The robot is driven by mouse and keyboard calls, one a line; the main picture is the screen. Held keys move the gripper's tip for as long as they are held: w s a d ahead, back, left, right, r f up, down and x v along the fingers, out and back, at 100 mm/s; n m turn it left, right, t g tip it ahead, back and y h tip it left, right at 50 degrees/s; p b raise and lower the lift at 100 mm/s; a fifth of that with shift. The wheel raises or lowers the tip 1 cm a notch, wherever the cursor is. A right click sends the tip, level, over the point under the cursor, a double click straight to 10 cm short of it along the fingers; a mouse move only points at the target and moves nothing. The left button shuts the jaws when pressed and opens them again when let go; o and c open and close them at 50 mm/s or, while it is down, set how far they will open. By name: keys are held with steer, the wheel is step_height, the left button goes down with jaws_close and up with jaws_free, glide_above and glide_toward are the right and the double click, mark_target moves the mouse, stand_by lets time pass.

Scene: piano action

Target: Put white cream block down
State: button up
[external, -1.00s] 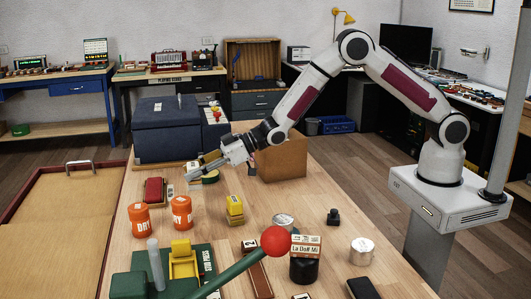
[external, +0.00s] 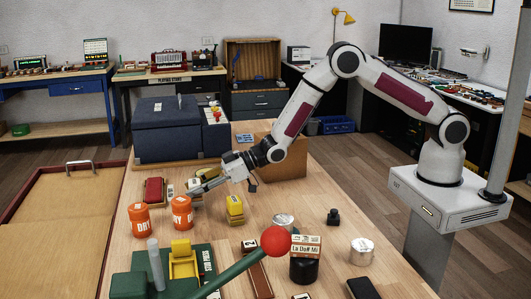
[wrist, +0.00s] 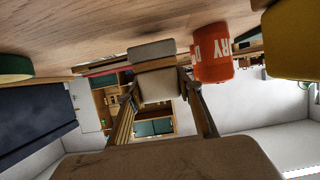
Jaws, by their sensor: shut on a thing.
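The white cream block (wrist: 152,56) sits between my two fingers in the wrist view, and my gripper (wrist: 165,98) is shut on it. In that view, which looks turned over with the tabletop above, the block is at or very near the wood; I cannot tell if it touches. In the external view my gripper (external: 200,187) is low over the table, behind the orange containers and left of the yellow block. The held block is small and partly hidden there.
Orange containers (external: 182,212) stand close in front, one also near the block in the wrist view (wrist: 212,53). A red block (external: 154,190) lies left, a yellow block (external: 235,209) right. A brown box (external: 283,160) stands behind my wrist. Clear wood (external: 290,195) lies to the right.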

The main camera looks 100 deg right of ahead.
steer(key=shift+f, duration=0.75)
steer(key=shift+f, duration=0.15)
steer(key=o, duration=1.2)
steer(key=shift+c, duration=0.2)
steer(key=v, duration=1.2)
steer(key=shift+r, duration=0.2)
